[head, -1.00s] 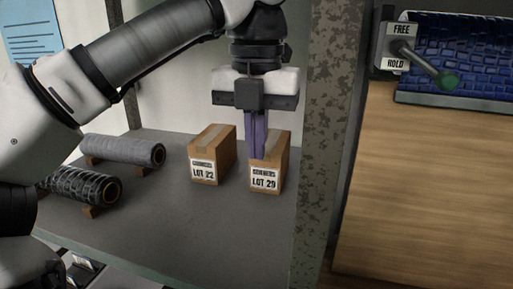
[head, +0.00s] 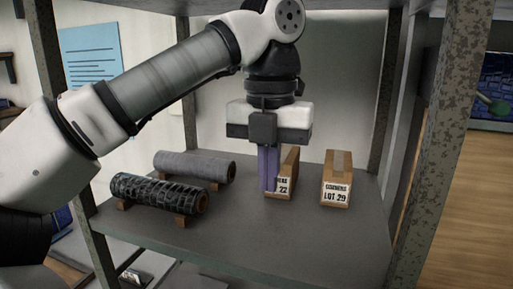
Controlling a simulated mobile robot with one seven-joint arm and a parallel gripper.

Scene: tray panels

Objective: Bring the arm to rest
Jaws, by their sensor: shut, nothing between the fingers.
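My gripper (head: 269,189) points down in the head view, its purple fingers shut and empty. It hangs in front of the left cardboard box (head: 291,170), hiding part of that box and its label, which reads 22. I cannot tell whether the fingers touch the box. My arm reaches in from the left, bent above the gripper.
A second box (head: 337,180), LOT 29, stands to the right on the grey shelf (head: 300,235). A grey roll (head: 190,165) and a black patterned roll (head: 155,193) lie on wooden cradles at left. Speckled posts (head: 445,150) frame the shelf. A green-knobbed lever (head: 497,108) is at far right.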

